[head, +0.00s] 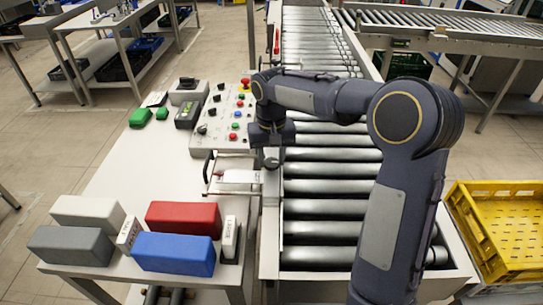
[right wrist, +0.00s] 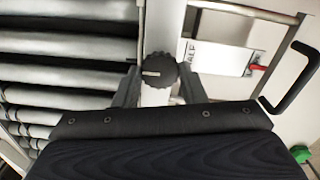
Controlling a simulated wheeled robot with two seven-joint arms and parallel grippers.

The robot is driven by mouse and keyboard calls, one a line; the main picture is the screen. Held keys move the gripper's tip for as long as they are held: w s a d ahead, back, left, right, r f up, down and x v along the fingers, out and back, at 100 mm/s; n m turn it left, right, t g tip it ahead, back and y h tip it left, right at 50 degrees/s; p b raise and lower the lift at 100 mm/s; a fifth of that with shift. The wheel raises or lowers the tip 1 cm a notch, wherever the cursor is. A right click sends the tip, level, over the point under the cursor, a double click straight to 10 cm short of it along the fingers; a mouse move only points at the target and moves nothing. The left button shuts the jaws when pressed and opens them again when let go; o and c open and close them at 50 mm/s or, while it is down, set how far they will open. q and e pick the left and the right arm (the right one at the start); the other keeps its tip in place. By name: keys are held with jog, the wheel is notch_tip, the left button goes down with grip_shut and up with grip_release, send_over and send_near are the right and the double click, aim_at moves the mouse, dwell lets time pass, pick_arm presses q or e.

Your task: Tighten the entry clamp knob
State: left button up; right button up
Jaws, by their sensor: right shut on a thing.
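The clamp knob (right wrist: 160,70) is dark, round and ridged, with a pale line on its face pointing left in the right wrist view. It sits on the pale side rail (right wrist: 166,25) of the roller conveyor; in the head view the knob (head: 271,162) shows just below my gripper. My right gripper (right wrist: 160,82) is shut on the knob, one finger on each side of it. In the head view my right gripper (head: 271,150) points down at the rail, and its fingers are mostly hidden. My left gripper is not in view.
Conveyor rollers (head: 325,205) run along the rail. A yellow crate (head: 470,225) stands at the right.

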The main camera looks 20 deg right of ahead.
aim_at(272, 162)
dwell(0.5)
jog(key=o, duration=1)
jog(key=shift+r, duration=0.1)
notch_tip(272, 162, up, 8)
jog(key=shift+f, duration=0.25)
jog(key=shift+r, duration=0.1)
